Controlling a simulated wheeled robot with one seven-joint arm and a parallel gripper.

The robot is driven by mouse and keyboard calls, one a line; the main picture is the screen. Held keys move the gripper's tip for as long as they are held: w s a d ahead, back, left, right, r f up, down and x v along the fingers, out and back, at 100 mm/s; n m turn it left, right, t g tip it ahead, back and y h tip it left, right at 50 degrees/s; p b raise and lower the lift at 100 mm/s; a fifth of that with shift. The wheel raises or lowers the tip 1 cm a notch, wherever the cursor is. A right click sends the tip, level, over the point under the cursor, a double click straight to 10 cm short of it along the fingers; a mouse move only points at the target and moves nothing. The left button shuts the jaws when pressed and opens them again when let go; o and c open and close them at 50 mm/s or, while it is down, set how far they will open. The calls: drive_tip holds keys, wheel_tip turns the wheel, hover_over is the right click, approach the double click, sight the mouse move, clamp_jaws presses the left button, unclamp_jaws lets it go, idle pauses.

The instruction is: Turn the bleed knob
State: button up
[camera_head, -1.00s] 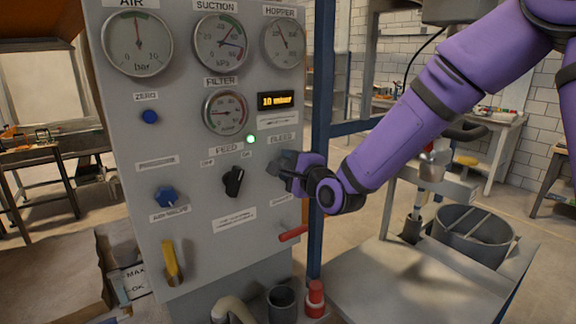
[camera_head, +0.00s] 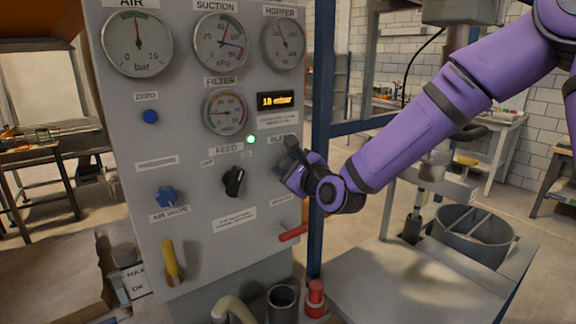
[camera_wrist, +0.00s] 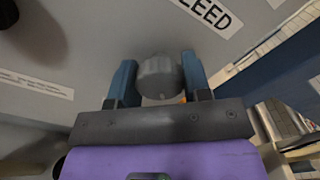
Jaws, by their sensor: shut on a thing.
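The bleed knob (camera_wrist: 158,76) is a round grey knob on the panel, below the BLEED label, whose end letters show in the wrist view. My gripper (camera_wrist: 158,80) has one blue-grey finger on each side of it and is shut on it. In the head view my gripper (camera_head: 289,158) is at the panel's right side and hides the knob and part of the BLEED label.
The black feed knob (camera_head: 234,182) is just left of my gripper. A red lever (camera_head: 293,233) sticks out below it. A blue post (camera_head: 320,130) stands right of the panel. Gauges (camera_head: 283,44) and a lit display (camera_head: 274,101) are above.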

idle(0.4)
drive_tip(key=o, duration=0.9)
drive_tip(key=shift+d, duration=0.1)
drive_tip(key=v, duration=1)
drive_tip(key=shift+s+d, duration=0.25)
drive_tip(key=shift+s, duration=0.05)
